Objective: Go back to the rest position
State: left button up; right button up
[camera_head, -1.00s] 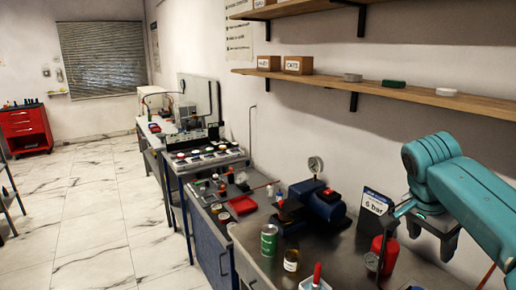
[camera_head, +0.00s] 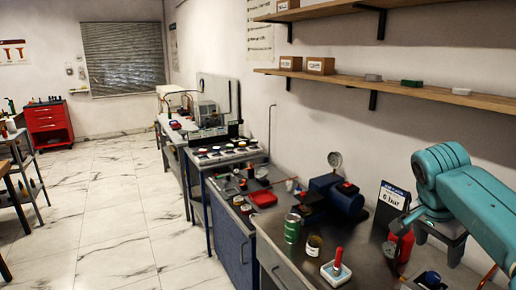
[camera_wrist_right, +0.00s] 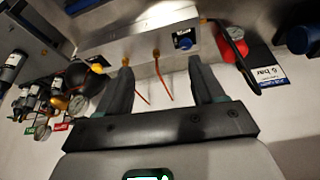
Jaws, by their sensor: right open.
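My right gripper (camera_head: 438,246) hangs from the teal arm at the right of the head view, above the right part of the dark bench. It also shows in the right wrist view (camera_wrist_right: 161,72), where its two dark fingers stand apart with nothing between them. The bench and its items lie beyond the fingers there. My left gripper is not in view.
The bench (camera_head: 290,258) holds a blue pump (camera_head: 345,200), a green can (camera_head: 292,230), a jar (camera_head: 313,246), a white tray (camera_head: 336,272), a red cylinder (camera_head: 402,243) and a "6 bar" sign (camera_head: 392,198). A shelf (camera_head: 440,94) runs above. The floor (camera_head: 120,215) at left is open.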

jog(key=w+a+f+n+y+b, duration=0.1)
jog(key=a+f+n+y+b, duration=0.4)
jog(key=f, duration=1.2)
jog(key=a+f+n+p, duration=0.1)
jog(key=a+f+n, duration=0.3)
jog(key=a+f, duration=0.95)
jog(key=s+a+f+n+y+b, duration=0.1)
jog(key=s+a+f+b, duration=0.1)
jog(key=s+f, duration=0.9)
jog(key=s+a+f+n+g+y+b, duration=0.1)
jog(key=s+a+f, duration=0.4)
jog(key=s+f, duration=0.7)
jog(key=shift+s+f+n+y+b, duration=0.3)
jog(key=shift+f+n+y+b, duration=0.1)
jog(key=shift+f+y+b, duration=0.3)
jog(key=shift+f, duration=0.1)
